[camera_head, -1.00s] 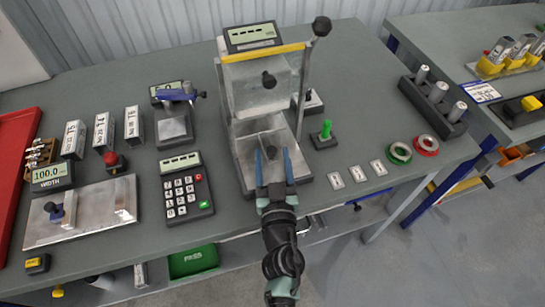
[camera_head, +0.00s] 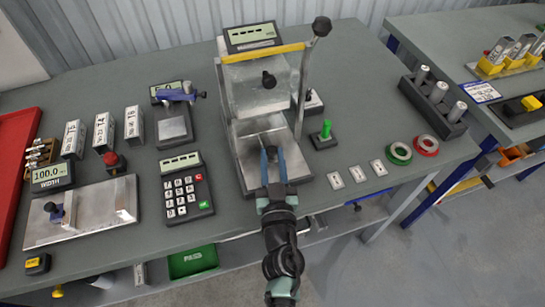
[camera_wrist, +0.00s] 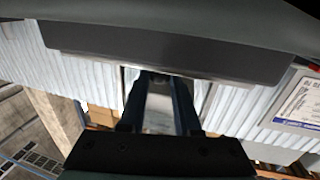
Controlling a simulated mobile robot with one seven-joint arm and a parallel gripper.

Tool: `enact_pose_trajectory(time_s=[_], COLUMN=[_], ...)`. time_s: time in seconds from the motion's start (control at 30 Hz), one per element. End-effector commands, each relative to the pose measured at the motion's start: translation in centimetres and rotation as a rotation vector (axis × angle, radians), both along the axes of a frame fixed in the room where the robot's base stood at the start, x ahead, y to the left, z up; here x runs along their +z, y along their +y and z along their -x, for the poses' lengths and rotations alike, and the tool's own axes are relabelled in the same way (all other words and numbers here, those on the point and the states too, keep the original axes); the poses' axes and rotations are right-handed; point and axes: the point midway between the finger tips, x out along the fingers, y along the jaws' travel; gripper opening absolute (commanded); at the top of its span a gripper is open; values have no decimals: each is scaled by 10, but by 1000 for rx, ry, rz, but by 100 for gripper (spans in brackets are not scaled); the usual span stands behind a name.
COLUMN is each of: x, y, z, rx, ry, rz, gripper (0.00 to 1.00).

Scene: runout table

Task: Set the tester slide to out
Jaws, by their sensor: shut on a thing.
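The tester (camera_head: 242,118) stands in the middle of the table, with a display on top, a clear guard with a black knob, and a side lever. Its metal slide (camera_head: 250,146) lies low in the frame, under and in front of the guard. My gripper (camera_head: 270,158) reaches in from the front, and its blue fingers are shut on the slide's small dark handle (camera_head: 271,150). The fingers hide most of the handle. In the wrist view the fingers (camera_wrist: 160,92) stand close together with a dark piece between their tips.
A keypad (camera_head: 186,190) lies left of the tester. A plate with a width display (camera_head: 85,215) is further left.

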Motion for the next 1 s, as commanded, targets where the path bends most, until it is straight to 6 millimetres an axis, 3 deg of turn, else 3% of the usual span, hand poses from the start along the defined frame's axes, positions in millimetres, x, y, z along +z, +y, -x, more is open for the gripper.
enact_pose_trajectory(time_s=[0.67, 0.77, 1.0], x=[0, 1, 2], y=[0, -3, -20], z=[1, 9, 62], rx=[0, 0, -1], ry=[0, 3, 8], rz=[0, 0, -1], gripper=[0, 0, 0])
